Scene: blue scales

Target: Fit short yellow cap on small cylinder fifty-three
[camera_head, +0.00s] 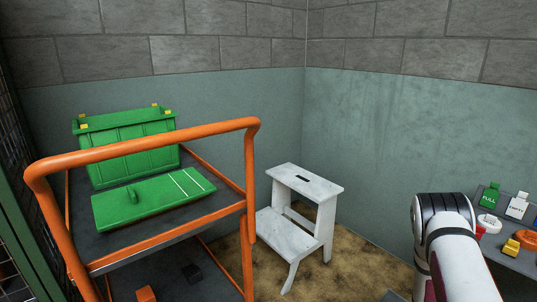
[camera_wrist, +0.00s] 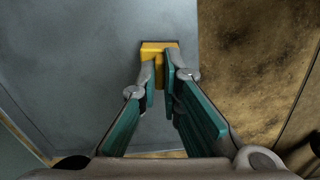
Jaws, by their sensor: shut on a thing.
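In the wrist view my gripper (camera_wrist: 164,80) is shut on a small yellow piece, taken as the short yellow cap (camera_wrist: 159,47). The cap sits at the fingertips, with a dark edge along its far side. The fingers hide part of it. No cylinder marked fifty-three can be made out in either view. In the head view my arm is at the lower right, and my gripper is out of sight there.
An orange-framed trolley (camera_head: 155,143) holds a green crate (camera_head: 125,150) and a green lid (camera_head: 150,198). A white step stool (camera_head: 300,185) stands in the corner. At right, a dark surface holds a green FULL block (camera_head: 490,196) and a yellow item (camera_head: 511,247). The wrist view shows a grey surface (camera_wrist: 70,70) and brown floor (camera_wrist: 245,60).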

